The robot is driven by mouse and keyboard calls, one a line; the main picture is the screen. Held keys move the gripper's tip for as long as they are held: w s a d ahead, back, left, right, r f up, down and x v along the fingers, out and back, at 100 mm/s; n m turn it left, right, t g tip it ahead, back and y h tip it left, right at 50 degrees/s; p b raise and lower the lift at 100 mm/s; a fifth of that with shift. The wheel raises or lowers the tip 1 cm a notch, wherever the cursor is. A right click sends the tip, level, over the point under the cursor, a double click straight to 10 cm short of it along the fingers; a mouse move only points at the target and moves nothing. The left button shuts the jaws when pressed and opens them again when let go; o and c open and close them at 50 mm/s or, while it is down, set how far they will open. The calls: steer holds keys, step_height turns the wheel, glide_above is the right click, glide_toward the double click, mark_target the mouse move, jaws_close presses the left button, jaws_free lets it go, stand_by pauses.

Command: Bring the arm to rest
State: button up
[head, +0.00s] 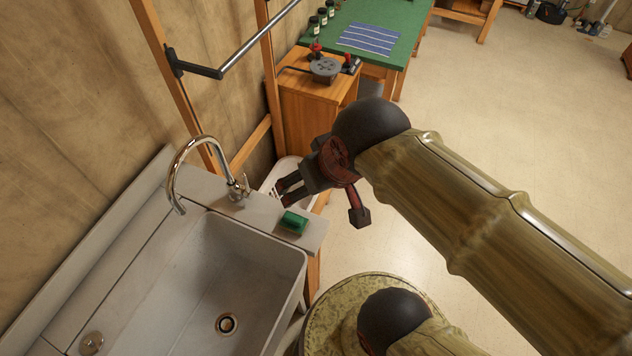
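My arm reaches in from the lower right, well out from the body, over the floor beside the sink. My gripper (283,194) points left, with its dark fingers apart and nothing visible between them. In the picture it lies over a white basket-like container and just above the right end of the sink counter (259,212). Its height above these cannot be told from this one view.
A green sponge-like block (293,222) lies on the counter close to my gripper. A curved tap (179,169) rises left of it, over the sink basin (203,276). A wooden cabinet (303,109) and green-topped table (400,14) stand behind.

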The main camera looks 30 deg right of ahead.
steer(key=shift+s+r+n, duration=0.25)
steer(key=shift+s+n, duration=0.05)
steer(key=shift+s, duration=0.15)
step_height(320, 180, down, 9)
steer(key=b, duration=0.8)
steer(key=shift+r+b, duration=0.15)
steer(key=shift+b, duration=0.2)
